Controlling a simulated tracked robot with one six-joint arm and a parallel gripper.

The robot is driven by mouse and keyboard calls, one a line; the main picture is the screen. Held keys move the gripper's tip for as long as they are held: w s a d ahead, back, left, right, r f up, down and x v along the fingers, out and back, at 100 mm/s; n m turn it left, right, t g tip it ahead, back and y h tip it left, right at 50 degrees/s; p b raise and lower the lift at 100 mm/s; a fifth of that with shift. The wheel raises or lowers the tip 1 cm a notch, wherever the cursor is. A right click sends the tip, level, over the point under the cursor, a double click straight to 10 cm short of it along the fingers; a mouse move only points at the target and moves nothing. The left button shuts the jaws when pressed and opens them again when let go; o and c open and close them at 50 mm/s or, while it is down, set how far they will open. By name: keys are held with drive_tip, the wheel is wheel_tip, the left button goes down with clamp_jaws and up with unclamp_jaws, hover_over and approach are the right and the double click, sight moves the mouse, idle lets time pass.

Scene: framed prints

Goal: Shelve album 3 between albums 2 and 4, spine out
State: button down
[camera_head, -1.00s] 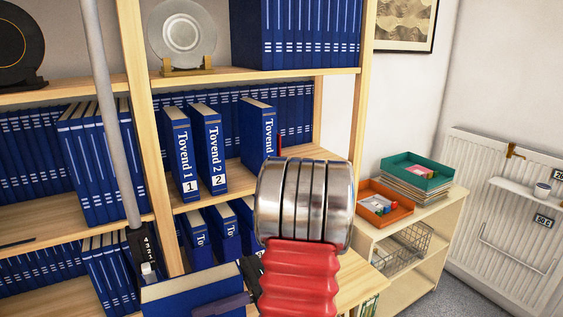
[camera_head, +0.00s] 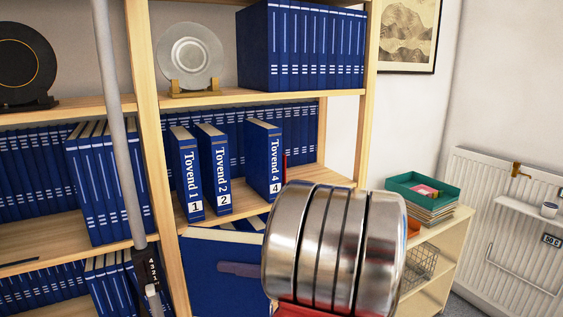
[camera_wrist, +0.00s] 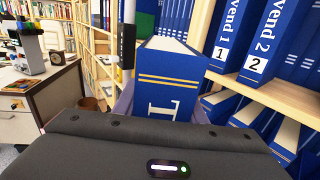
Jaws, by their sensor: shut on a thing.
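My gripper (camera_head: 240,269) is shut on a blue album (camera_head: 205,290), just below the middle shelf in the head view. In the wrist view the held album (camera_wrist: 170,66) shows pale page edges, two gold lines and part of a white letter "T"; its number is hidden. Album 2 (camera_head: 215,172) and album 4 (camera_head: 264,160) stand upright on the middle shelf, spines out, with an open gap between them. Album 1 (camera_head: 187,175) stands left of album 2. Album 2 (camera_wrist: 272,38) also shows at right in the wrist view.
The shelf board (camera_head: 225,211) lies just above the held album in the head view. A wooden upright (camera_head: 150,150) and a grey pole (camera_head: 118,120) stand left. A thin red item (camera_head: 285,165) is beside album 4. More blue volumes line the back.

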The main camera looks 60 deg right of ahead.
drive_tip(key=s+d+r+m+h, duration=0.2)
drive_tip(key=d+r+m+h, duration=0.3)
drive_tip(key=r+h, duration=0.3)
drive_tip(key=s+d+r+m+g+h, duration=0.1)
drive_tip(key=s+d+r+m+h, duration=0.1)
drive_tip(key=d+r+m+h, duration=0.3)
drive_tip(key=d+r+h, duration=0.3)
drive_tip(key=r, duration=0.4)
drive_tip(key=shift+r+m+g, duration=0.15)
drive_tip(key=shift+m+g, duration=0.15)
drive_tip(key=shift+d, duration=0.1)
drive_tip(key=f+x, duration=0.2)
drive_tip(key=x, duration=2.4)
drive_tip(key=shift+w+f, duration=0.15)
drive_tip(key=shift+f, duration=0.15)
idle(1.9)
